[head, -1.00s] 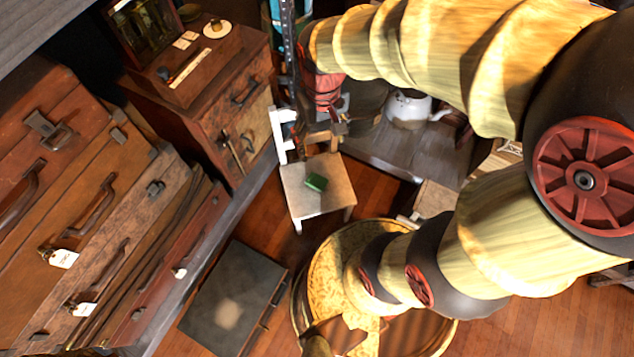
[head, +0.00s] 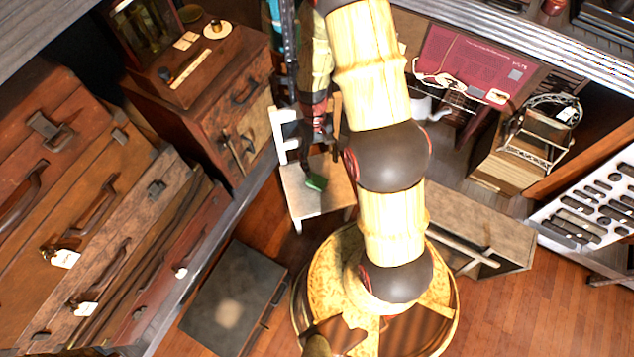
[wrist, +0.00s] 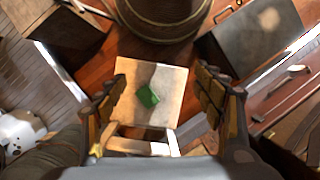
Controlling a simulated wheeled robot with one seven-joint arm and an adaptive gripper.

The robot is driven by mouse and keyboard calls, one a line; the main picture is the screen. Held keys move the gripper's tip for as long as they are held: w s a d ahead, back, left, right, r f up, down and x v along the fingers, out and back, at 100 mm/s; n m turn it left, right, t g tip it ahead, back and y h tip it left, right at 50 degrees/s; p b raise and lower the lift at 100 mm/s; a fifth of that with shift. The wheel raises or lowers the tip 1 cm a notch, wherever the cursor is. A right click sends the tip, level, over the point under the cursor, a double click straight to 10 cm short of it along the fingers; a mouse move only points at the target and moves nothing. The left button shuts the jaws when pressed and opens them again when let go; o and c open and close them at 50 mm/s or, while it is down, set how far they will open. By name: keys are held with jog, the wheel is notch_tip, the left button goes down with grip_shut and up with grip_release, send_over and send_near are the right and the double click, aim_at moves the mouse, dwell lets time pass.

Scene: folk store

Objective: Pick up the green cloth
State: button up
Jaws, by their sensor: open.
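The green cloth (head: 316,183) is a small folded block on the seat of a small pale chair (head: 322,205). In the wrist view the cloth (wrist: 148,97) lies on the chair seat (wrist: 166,77), between and beyond my fingers. My gripper (head: 312,162) hangs above the seat, its dark fingers partly overlapping the cloth's upper edge in the head view. In the wrist view my gripper (wrist: 160,80) is open and empty, with a finger on each side of the seat. The cloth sits nearer the left finger. I cannot tell the exact height of the fingers above it.
The chair's white back (head: 281,135) rises beside the seat. A wooden cabinet (head: 215,110) and stacked suitcases (head: 85,220) stand to the left. A dark case (head: 235,300) lies on the floor. A shelf with a red board (head: 475,60) is at upper right.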

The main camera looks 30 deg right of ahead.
notch_tip(320, 180, down, 21)
jog(key=d+n, duration=0.2)
jog(key=n+t, duration=0.3)
jog(key=n, duration=0.1)
send_over(316, 180)
jog(key=shift+h, duration=0.3)
jog(key=f, duration=0.7)
jog(key=shift+s+d+f, duration=0.1)
jog(key=shift+s, duration=0.25)
jog(key=shift+w+d+f+n+t, duration=0.1)
jog(key=shift+w+n+t, duration=0.2)
jog(key=shift+w, duration=0.05)
jog(key=f+b, duration=0.1)
jog(key=f, duration=0.2)
jog(key=f+b, duration=0.2)
jog(key=f, duration=0.2)
jog(key=shift+s+a+f, duration=0.1)
jog(key=shift+a+f, duration=0.1)
jog(key=shift+f, duration=0.1)
jog(key=shift+c, duration=0.4)
jog(key=c, duration=1.1)
